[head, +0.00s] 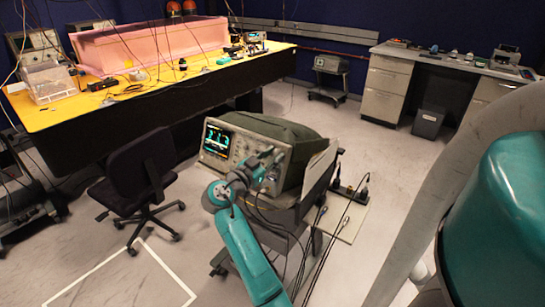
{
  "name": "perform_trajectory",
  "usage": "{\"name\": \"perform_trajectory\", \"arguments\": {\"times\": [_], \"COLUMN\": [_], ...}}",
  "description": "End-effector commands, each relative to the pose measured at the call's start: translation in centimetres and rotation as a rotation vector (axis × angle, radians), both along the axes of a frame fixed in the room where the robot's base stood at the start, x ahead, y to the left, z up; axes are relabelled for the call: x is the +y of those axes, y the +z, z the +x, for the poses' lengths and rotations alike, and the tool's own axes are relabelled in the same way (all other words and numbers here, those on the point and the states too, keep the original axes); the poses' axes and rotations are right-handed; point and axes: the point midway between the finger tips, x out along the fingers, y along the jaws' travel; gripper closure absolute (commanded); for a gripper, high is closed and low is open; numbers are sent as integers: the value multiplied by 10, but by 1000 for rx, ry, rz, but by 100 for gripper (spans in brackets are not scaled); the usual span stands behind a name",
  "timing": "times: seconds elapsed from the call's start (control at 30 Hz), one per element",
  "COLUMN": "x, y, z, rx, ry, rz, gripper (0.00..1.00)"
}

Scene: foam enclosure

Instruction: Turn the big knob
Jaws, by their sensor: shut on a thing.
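The oscilloscope (212,160) stands on a cart in the middle of the head view, with its lit screen (217,141) on the left of its front panel. My gripper (267,160) is at the right part of that panel, its fingers against the controls. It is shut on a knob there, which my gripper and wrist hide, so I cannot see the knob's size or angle.
A black office chair (135,176) stands left of the cart. A yellow-topped bench (150,90) with a pink foam enclosure (150,45) is behind. Cables hang by the cart and a power strip (345,191).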

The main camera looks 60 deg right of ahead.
Motion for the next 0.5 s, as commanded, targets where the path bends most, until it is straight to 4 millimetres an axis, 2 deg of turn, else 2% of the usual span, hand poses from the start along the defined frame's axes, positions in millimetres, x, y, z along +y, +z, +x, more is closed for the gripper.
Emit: {"name": "perform_trajectory", "arguments": {"times": [0.5], "x": [0], "y": [0], "z": [1], "rx": [-61], "ry": [-25], "rz": [-10], "gripper": [100]}}
